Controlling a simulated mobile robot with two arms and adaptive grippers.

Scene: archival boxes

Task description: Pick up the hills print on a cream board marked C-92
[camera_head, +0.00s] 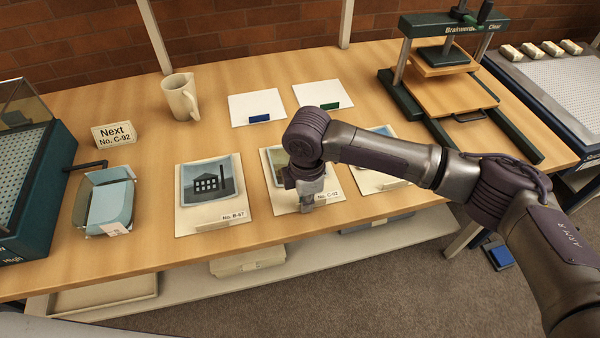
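The cream board marked No. C-92 (280,205) lies flat on the wooden table, in the middle of a row of boards. Its print shows only in part, and whether it shows hills is hard to see. My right gripper (311,203) points down over the board, covering much of the print, with its tips by the lower edge next to the label. The fingers are small and partly hidden, so I cannot tell whether they are open or touch the board. My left gripper is not in view.
A board marked No. B-57 (232,210) lies left of it, and another board (365,180) lies right, partly behind my arm. A mug (181,98), a sign reading No. C-92 (114,134), a glassy tray (108,200) and a green press (440,95) stand around.

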